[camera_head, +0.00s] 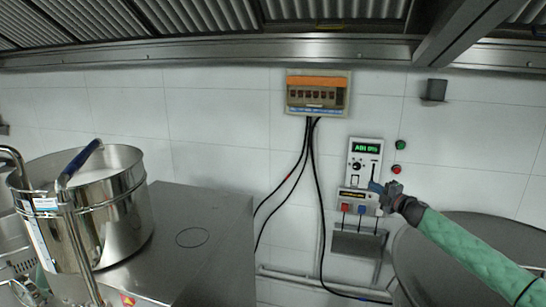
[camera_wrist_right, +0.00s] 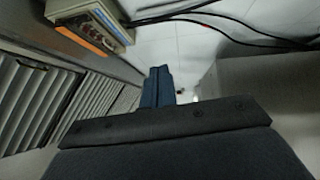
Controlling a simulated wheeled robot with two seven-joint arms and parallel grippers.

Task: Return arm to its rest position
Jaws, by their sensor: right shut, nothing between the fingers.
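My right arm, in a green sleeve, comes in from the right edge of the head view. My right gripper (camera_head: 378,187) is in front of the lower part of the white control panel (camera_head: 361,150), which has a green lit display. I cannot tell if it touches the panel. In the right wrist view its blue fingers (camera_wrist_right: 158,86) are together, with nothing between them. My left gripper is not in view.
A breaker box (camera_head: 318,92) with an orange top is on the tiled wall, and black cables hang from it. A green button (camera_head: 400,145) and a red button (camera_head: 397,169) are right of the panel. A steel pot (camera_head: 122,205) stands at left. A round grey surface (camera_head: 425,262) lies below my right arm.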

